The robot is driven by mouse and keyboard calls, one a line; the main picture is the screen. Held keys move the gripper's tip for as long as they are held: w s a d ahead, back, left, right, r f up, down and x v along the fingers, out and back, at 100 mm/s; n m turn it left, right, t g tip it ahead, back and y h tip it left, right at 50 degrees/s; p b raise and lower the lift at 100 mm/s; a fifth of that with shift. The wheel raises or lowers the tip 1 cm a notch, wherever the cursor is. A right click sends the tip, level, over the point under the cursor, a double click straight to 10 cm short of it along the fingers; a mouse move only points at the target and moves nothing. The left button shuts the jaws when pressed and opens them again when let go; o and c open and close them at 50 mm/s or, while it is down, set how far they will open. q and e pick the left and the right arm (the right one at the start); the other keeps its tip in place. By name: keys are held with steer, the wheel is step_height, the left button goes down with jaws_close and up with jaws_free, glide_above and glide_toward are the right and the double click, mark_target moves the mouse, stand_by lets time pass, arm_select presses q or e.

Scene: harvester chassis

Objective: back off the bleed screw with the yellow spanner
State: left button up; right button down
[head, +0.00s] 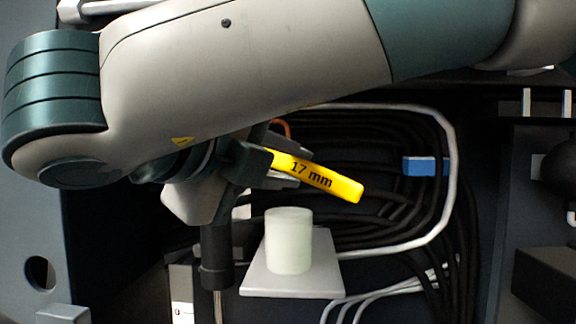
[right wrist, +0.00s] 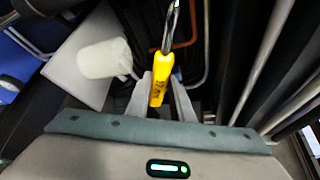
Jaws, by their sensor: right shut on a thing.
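The yellow spanner (head: 318,176) has a "17 mm" label on its handle. My right gripper (head: 256,165) is shut on it, and the yellow handle sticks out to the right in the head view. In the right wrist view the yellow handle (right wrist: 160,80) sits between the two fingers of my right gripper (right wrist: 162,98), and its metal shank runs up to the top edge. The spanner's working end is hidden in the head view and cut off in the wrist view. I cannot make out the bleed screw in either view. My left gripper is not in view.
A pale cylindrical pot (head: 288,240) stands on a grey plate (head: 325,280) just below the spanner. Dark cables and a light grey pipe (head: 452,165) curve behind, with a blue clip (head: 420,165). A black cylindrical part (head: 216,255) stands left of the plate.

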steer(key=shift+s, duration=0.1)
steer(key=shift+s+b, duration=0.8)
steer(key=shift+s, duration=0.55)
steer(key=shift+s+b, duration=0.35)
steer(key=shift+s, duration=0.05)
steer(key=s+b, duration=0.2)
steer(key=s, duration=0.5)
steer(key=shift+a+b, duration=0.15)
steer(key=shift+b, duration=0.25)
